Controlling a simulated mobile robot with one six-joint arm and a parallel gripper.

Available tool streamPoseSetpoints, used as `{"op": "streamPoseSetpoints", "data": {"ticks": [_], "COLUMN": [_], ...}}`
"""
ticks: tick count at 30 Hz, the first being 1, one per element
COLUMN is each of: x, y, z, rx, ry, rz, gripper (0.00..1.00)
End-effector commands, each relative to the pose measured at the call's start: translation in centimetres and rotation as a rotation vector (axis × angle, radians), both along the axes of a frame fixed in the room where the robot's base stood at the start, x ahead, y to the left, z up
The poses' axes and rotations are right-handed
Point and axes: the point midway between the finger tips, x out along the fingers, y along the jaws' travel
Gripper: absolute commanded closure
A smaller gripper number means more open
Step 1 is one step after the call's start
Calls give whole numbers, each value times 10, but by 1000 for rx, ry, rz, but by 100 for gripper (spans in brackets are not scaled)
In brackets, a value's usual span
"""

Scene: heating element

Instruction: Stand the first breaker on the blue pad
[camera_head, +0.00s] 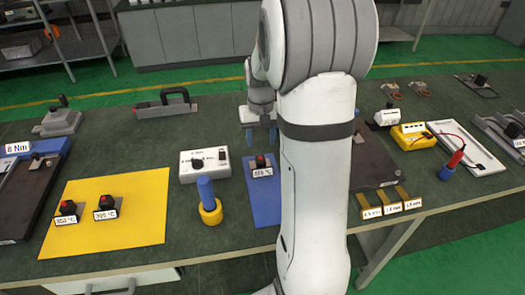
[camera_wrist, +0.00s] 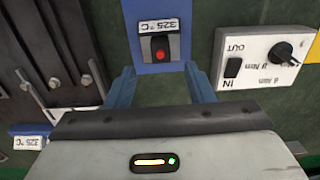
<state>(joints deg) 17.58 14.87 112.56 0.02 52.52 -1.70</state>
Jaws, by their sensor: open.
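The blue pad (camera_head: 264,207) lies near the front of the bench, partly hidden by my arm. A small black breaker with a red button (camera_head: 261,162) stands on it, with a label that reads 325 °C in the wrist view. There the breaker (camera_wrist: 160,48) sits on the blue pad (camera_wrist: 152,7). My gripper (camera_head: 262,138) is open and empty, behind the breaker in the head view. In the wrist view its fingers (camera_wrist: 160,84) are apart, with the breaker beyond their tips. Two similar breakers, labelled 350 °C (camera_head: 68,210) and 300 °C (camera_head: 106,207), stand on the yellow mat (camera_head: 142,226).
A white box with a knob (camera_head: 204,164) stands left of the blue pad. A blue post in a yellow ring (camera_head: 209,204) is in front of it. A dark plate (camera_head: 372,160) lies to the right, partly behind my arm. Green bench shows between the mats.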

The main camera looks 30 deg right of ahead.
Motion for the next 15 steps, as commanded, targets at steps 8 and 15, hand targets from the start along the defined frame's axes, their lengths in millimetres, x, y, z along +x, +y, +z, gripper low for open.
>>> {"op": "streamPoseSetpoints", "data": {"ticks": [8,15], "x": [-3,-53], "y": [4,58], "z": [29,64], "rx": [-1,-21], "ry": [-5,-76], "rz": [6,90], "gripper": [51,51]}}
